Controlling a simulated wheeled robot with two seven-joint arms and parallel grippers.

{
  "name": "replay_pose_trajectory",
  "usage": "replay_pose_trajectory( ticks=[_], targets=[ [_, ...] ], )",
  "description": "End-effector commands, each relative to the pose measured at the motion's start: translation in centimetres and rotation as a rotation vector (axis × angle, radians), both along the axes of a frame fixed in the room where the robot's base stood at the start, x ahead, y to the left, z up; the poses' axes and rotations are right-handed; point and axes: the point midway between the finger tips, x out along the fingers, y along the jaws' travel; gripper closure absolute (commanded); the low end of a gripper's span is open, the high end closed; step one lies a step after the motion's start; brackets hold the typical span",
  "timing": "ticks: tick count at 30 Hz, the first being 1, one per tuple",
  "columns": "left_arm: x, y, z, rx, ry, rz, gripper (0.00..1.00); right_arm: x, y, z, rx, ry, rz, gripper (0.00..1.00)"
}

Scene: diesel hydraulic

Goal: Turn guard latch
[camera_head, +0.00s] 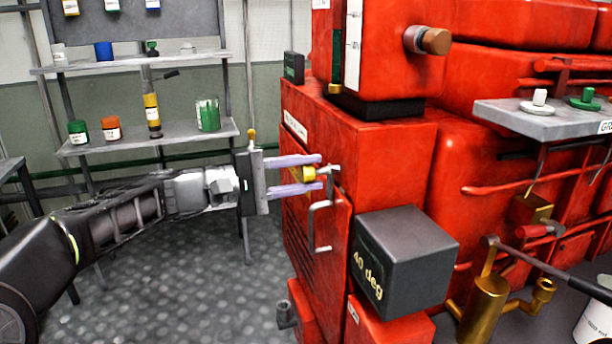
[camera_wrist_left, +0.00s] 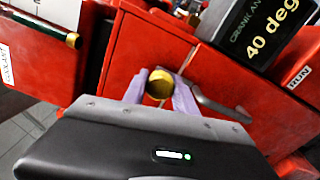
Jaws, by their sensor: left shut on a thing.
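The guard latch (camera_head: 309,174) is a small yellow knob on the edge of the red guard panel (camera_head: 318,226) on the engine's left face. My left gripper (camera_head: 320,174) reaches it from the left, and its two pale purple fingers are shut on the latch, one above and one below. In the left wrist view the round brass-coloured latch (camera_wrist_left: 160,85) sits between the fingers (camera_wrist_left: 158,92). The contact behind the latch is hidden. My right gripper is not in view.
A dark box marked "40 deg" (camera_head: 408,262) juts out right of the guard. A grey shelf (camera_head: 550,118) with small knobs and brass fittings (camera_head: 487,305) lie farther right. A rack with jars (camera_head: 150,140) stands behind my left arm. The floor at the left front is clear.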

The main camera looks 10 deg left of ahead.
Motion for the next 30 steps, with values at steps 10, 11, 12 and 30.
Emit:
replay_pose_trajectory(
  ticks=[10, 11, 12, 30],
  targets=[
    [0.0, 0.0, -0.1, 0.001, 0.001, 0.0, 0.49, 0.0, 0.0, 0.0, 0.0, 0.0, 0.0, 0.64],
    [0.0, 0.0, -0.1, 0.001, 0.001, 0.0, 0.47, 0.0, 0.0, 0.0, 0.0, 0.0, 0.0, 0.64],
    [0.0, 0.0, -0.1, 0.001, 0.001, 0.0, 0.45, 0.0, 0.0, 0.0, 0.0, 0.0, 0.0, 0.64],
    [-2.1, 3.5, 0.0, 0.001, 0.0, 0.004, 0.45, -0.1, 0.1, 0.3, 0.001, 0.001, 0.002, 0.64]
  ],
)
